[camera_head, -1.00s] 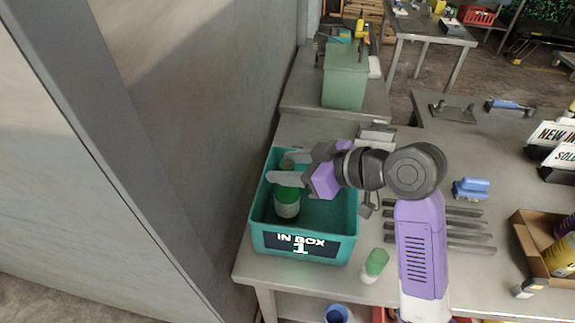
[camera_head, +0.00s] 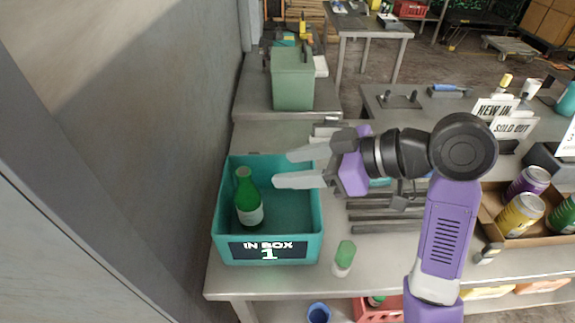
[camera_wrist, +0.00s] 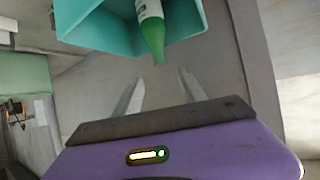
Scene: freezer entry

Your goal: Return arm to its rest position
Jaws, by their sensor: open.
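My gripper (camera_head: 284,169) is open and empty, above the right part of the teal box labelled "IN BOX 1" (camera_head: 222,228). Its two fingers point left. A green bottle with a pale label (camera_head: 248,200) leans inside the box at the left, apart from the fingers. In the wrist view, the open fingers of my gripper (camera_wrist: 160,95) show below the bottle (camera_wrist: 153,35) and the teal box (camera_wrist: 90,30), with a gap between them. My purple and grey arm reaches in from the lower right.
A small green-capped container (camera_head: 343,260) stands right of the box. A pale green bin (camera_head: 292,80) stands behind it. Grey bars (camera_head: 385,214) lie under my arm. A carton of cans (camera_head: 490,225) and signs (camera_head: 497,112) are at the right. A wall (camera_head: 150,130) rises close on the left.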

